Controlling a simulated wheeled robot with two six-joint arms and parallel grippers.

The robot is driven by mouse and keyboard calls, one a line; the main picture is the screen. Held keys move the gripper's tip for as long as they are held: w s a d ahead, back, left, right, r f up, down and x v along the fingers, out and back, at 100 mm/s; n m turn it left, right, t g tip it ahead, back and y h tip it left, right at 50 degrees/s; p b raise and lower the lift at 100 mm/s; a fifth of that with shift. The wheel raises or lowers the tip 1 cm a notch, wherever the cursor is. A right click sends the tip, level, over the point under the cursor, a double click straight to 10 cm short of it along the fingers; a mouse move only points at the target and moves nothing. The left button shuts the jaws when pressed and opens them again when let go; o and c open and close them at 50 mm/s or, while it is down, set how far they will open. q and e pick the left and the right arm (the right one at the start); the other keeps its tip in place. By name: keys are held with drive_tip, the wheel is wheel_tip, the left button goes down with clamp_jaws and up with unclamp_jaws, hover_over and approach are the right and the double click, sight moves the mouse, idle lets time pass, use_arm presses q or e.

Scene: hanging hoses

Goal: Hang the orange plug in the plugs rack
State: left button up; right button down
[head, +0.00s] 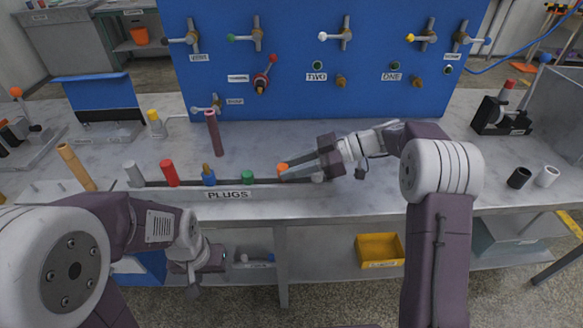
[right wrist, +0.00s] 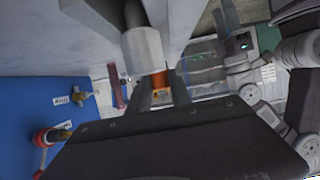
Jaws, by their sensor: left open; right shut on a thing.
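The orange plug (head: 282,168) is at the tips of my right gripper (head: 286,171), in line with the plugs rack, between the green plug (head: 247,177) and a white plug (head: 318,178). Orange also shows between the fingers in the right wrist view (right wrist: 159,83), partly hidden behind a pale cylinder. My right gripper is shut on the orange plug. Whether the plug rests in its slot I cannot tell. The plugs rack (head: 228,195) is a low strip along the table's front edge, labelled PLUGS. My left gripper (head: 218,257) is open and low, in front of the table.
Grey (head: 134,174), red (head: 169,173) and blue (head: 208,176) plugs stand left of the green one. A dark red rod (head: 214,132) rises behind. A blue panel (head: 300,105) with valves stands at the back. Black (head: 518,178) and white (head: 547,176) cylinders stand at right.

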drive_tip(key=shift+f+b, duration=1)
drive_tip(key=shift+b, duration=0.15)
drive_tip(key=c, duration=1.1)
unclamp_jaws()
drive_tip(key=p+v, duration=0.1)
drive_tip(key=v, duration=0.8)
